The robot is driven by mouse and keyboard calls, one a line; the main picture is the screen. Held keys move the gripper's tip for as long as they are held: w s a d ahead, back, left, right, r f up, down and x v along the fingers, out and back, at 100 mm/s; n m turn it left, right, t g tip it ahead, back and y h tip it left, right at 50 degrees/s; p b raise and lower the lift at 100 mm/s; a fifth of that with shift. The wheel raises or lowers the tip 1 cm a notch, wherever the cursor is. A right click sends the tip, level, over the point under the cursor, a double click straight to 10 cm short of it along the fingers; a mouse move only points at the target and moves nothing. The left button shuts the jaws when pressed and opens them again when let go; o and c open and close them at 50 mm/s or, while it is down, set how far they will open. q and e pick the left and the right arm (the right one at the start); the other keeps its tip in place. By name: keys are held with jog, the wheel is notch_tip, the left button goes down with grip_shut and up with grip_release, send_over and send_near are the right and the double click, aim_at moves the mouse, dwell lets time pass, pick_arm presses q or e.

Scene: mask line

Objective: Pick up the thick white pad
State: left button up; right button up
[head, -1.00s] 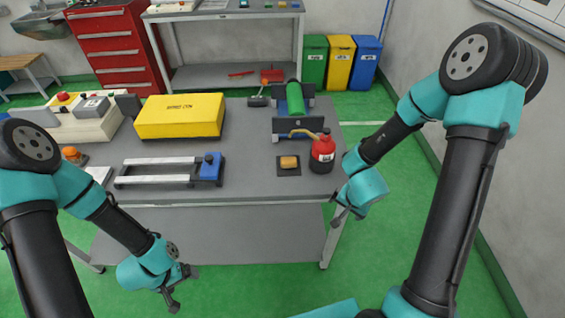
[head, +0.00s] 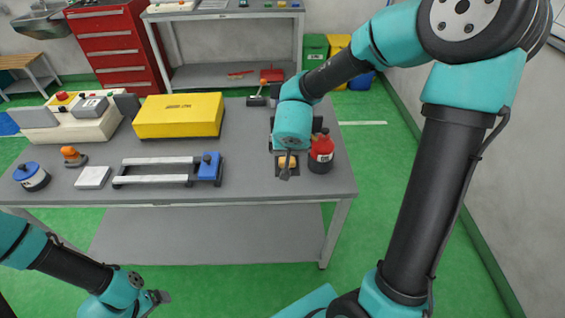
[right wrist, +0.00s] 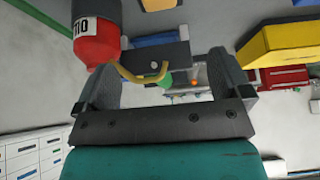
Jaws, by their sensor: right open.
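The thick white pad (head: 93,178) lies flat on the left front part of the grey table, in the head view. My right gripper (head: 288,165) is over the right part of the table, beside the red bottle and well to the right of the pad. In the right wrist view its two fingers (right wrist: 163,82) are spread with nothing held between them. My left gripper (head: 158,298) is low in front of the table, below and to the right of the pad. Its jaws are too small to read. The pad is not seen in the right wrist view.
On the grey table (head: 245,180), a blue round item (head: 31,176) and an orange-topped item (head: 74,156) stand near the pad. A rail frame with a blue block (head: 209,167) lies right of it. A yellow box (head: 180,116) and red bottle (head: 321,155) stand further right.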

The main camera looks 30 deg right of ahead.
jog(key=shift+f, duration=0.1)
jog(key=x, duration=1.1)
jog(key=shift+w+f, duration=0.15)
jog(key=shift+f, duration=0.1)
jog(key=x, duration=0.5)
jog(key=shift+w+d+f, duration=0.1)
jog(key=shift+d+f, duration=0.05)
jog(key=shift+f, duration=0.2)
jog(key=shift+c, duration=0.4)
jog(key=c, duration=0.9)
